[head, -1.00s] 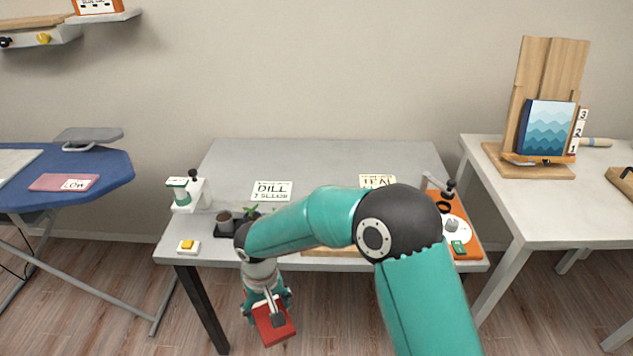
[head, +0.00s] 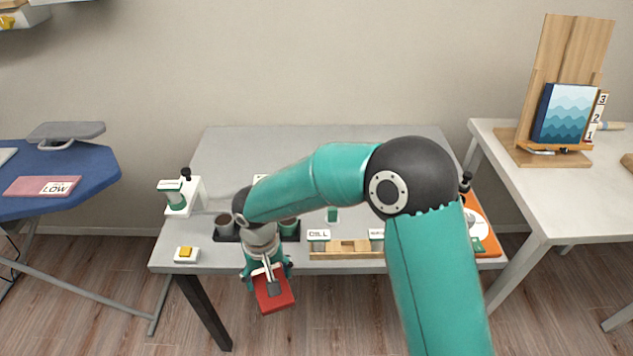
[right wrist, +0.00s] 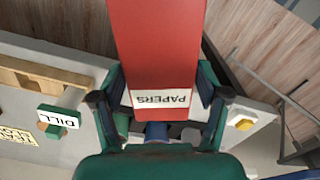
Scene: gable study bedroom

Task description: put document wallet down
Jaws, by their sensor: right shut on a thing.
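The red document wallet (head: 273,290) is held by my right gripper (head: 266,272), in front of the grey table's front edge in the head view. In the right wrist view the wallet (right wrist: 158,45) lies between the two fingers of the gripper (right wrist: 160,100), with a white "PAPERS" label at its near end. The gripper is shut on it. The wallet appears clear of the table, with floor showing around it in the head view. My left gripper is not in view.
The grey table (head: 320,140) holds a black tray with pots (head: 225,222), a yellow-buttoned box (head: 187,254), a green-and-white device (head: 180,197) and a wooden rack (head: 345,250). Its back middle is bare. An ironing board (head: 85,170) stands left; a white table (head: 500,150) stands right.

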